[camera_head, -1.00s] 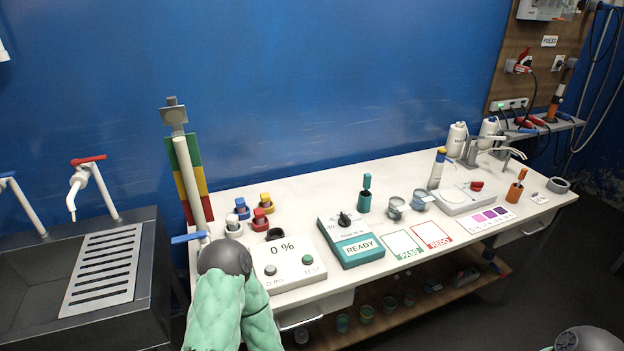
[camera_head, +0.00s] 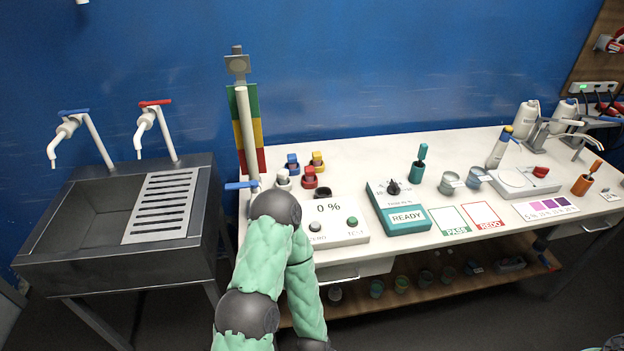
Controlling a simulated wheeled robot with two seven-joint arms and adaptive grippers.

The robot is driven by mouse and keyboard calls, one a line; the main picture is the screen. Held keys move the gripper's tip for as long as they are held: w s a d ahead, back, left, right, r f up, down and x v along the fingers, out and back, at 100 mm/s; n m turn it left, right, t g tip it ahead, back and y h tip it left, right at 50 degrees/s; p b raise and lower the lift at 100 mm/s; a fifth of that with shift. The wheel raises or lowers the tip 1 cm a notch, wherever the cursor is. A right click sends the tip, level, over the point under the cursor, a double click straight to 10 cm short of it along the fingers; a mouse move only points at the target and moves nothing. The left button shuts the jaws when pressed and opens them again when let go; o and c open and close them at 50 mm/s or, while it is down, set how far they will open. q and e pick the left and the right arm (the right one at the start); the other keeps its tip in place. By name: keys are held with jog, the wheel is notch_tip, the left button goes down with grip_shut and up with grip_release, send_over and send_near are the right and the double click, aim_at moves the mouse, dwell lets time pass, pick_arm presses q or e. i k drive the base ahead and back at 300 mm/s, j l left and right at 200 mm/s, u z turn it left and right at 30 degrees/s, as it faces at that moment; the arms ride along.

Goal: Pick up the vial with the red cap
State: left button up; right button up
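The vial with the red cap (camera_head: 309,175) stands on the left part of the white bench, in a small group of capped vials. The vial bodies are too small to make out. My green-padded arm rises from the bottom edge, bends at a dark joint just in front of the group, and runs back down out of the picture. Neither of my grippers is in view.
A 0 % meter (camera_head: 338,221) and a teal READY device (camera_head: 401,207) stand along the bench front (camera_head: 372,268). A blue-handled pipe (camera_head: 247,140) rises at the bench's left end, beside a dark sink (camera_head: 95,215).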

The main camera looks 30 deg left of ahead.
aim_at(309, 170)
jog(key=i+l, duration=0.1)
jog(key=l+u, duration=0.15)
jog(key=u, duration=0.2)
jog(key=i+l+u, duration=0.1)
jog(key=u, duration=0.25)
jog(key=l+u, duration=0.35)
jog(key=j, duration=0.1)
